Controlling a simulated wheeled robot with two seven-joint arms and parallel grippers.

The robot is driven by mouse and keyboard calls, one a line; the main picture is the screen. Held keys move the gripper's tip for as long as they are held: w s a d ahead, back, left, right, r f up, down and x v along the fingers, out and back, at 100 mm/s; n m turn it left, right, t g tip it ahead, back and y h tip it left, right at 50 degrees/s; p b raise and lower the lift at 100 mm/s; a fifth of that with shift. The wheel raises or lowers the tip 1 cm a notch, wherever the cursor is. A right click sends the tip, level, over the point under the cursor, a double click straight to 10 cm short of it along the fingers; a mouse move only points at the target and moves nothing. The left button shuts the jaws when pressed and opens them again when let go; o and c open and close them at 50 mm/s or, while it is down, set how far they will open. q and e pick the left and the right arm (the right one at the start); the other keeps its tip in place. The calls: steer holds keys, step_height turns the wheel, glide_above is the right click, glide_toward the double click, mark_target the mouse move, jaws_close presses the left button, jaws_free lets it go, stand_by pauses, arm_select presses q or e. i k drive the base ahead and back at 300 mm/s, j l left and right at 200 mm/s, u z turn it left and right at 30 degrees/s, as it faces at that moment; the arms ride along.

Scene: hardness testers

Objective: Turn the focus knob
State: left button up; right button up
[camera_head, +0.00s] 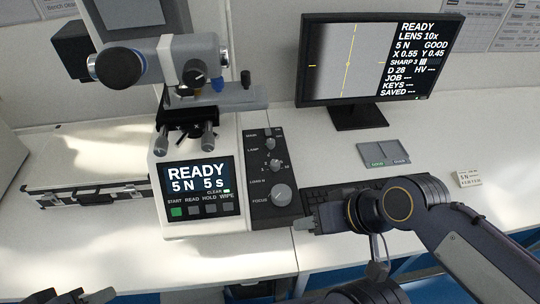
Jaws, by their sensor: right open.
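The focus knob (281,195) is the large grey round knob at the bottom of the dark control panel (263,211), beside the FOCUS label. The panel is on the right side of the hardness tester (190,150). My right gripper (304,224) is open, just below and to the right of the focus knob, apart from it in the picture. Its fingers are seen small and edge-on. My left gripper (88,297) shows only at the bottom left edge, far from the knob, and its jaw state is unclear.
Smaller knobs for lamp and load (274,165) sit above on the same panel. A keyboard (340,193) lies partly behind my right arm. A monitor (377,60) reads SHARP 3. A grey two-part tray (384,154), a small labelled block (469,179) and a case (90,190) lie on the bench.

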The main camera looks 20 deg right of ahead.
mark_target(281, 194)
steer(key=z, duration=1.05)
